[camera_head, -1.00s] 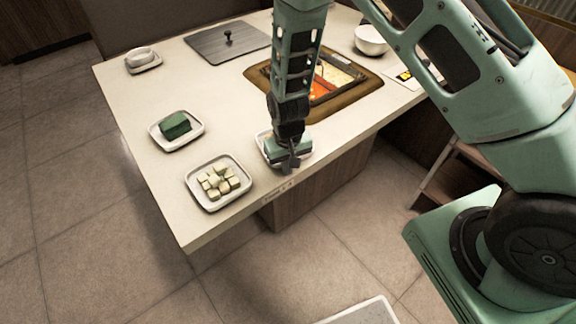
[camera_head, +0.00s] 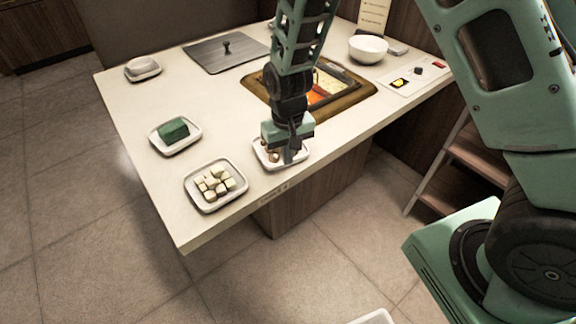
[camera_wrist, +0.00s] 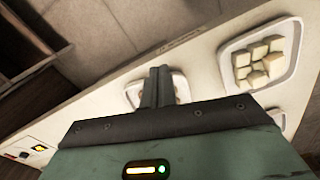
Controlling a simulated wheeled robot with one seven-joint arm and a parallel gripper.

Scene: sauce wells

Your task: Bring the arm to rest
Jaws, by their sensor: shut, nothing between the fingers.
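My gripper (camera_head: 289,155) is shut and empty, pointing down over a small white dish (camera_head: 266,158) near the table's front edge. The dish is partly hidden behind the gripper; a little brownish food shows in it. In the wrist view the shut fingers (camera_wrist: 158,84) stand in front of this dish (camera_wrist: 133,94). I cannot tell how high the fingertips are above it. My arm reaches down from the top of the head view.
A plate of pale cubes (camera_head: 204,206) and a plate with a green block (camera_head: 188,145) stand to the left. A framed sauce pot (camera_head: 352,98), a white bowl (camera_head: 367,47), a flat lid (camera_head: 228,61) and a small dish (camera_head: 142,74) stand farther back. The table's left side is partly clear.

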